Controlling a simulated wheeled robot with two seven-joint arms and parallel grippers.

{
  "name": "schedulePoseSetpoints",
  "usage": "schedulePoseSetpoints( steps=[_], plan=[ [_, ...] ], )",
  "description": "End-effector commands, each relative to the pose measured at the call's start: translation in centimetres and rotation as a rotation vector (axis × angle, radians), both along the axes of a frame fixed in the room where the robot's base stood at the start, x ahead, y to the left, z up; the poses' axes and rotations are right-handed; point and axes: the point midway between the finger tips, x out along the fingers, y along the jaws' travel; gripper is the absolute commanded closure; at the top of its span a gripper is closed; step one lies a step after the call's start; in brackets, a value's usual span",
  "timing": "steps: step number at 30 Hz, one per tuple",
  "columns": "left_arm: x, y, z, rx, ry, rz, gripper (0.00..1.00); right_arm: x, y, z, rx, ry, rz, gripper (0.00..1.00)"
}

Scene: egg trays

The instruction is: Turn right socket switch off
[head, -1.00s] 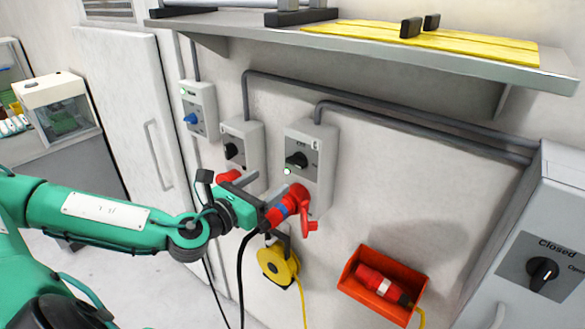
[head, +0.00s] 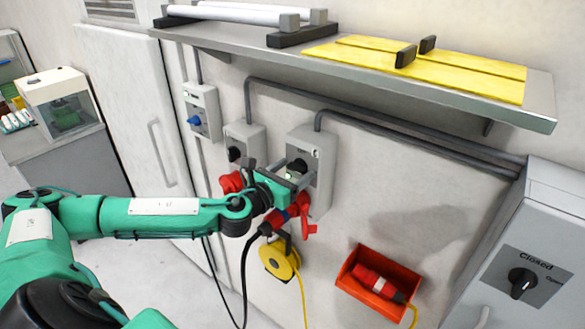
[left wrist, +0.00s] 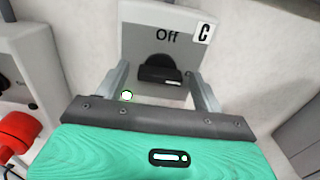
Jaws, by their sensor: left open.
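The right socket box (head: 321,150) is light grey and fixed to the wall. Its black rotary switch (head: 299,166) is partly hidden by my gripper in the head view. In the left wrist view, the switch (left wrist: 158,72) sits under the word "Off", its bar lying sideways with a white mark at its right end. My left gripper (head: 291,172) is open in front of the box. In the left wrist view its fingers (left wrist: 160,86) stand either side of the switch, with gaps visible.
A red plug (head: 297,213) with a black cable sits in the box's lower end, just below my gripper. Another socket box (head: 244,138) with a red part stands left. A shelf (head: 455,98) juts out above. An orange bin (head: 350,282) hangs lower right.

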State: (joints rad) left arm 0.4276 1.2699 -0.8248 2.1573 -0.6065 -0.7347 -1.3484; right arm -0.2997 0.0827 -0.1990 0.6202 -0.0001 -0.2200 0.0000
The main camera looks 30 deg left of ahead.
Motion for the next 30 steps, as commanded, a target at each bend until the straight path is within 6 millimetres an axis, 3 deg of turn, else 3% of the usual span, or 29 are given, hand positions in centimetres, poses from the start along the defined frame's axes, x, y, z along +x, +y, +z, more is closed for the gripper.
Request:
schedulePoseSetpoints(
  steps=[8, 12, 15, 30],
  plan=[
    [0.1, 0.0, 0.0, 0.001, 0.000, 0.000, 0.33, 0.0, 0.3, 0.0, 0.003, 0.001, -0.001, 0.64],
    [0.1, 0.0, 0.0, 0.001, 0.000, 0.000, 0.60, 0.0, 0.5, 0.0, 0.005, 0.000, -0.002, 0.64],
    [0.1, 0.0, 0.0, 0.000, 0.000, 0.001, 0.76, 0.0, 0.6, 0.0, 0.006, 0.000, -0.001, 0.64],
    [0.1, 0.0, -0.3, -0.138, 0.010, 0.001, 0.76, -0.1, 0.4, -1.5, 0.004, 0.001, 0.000, 0.64]
  ],
)
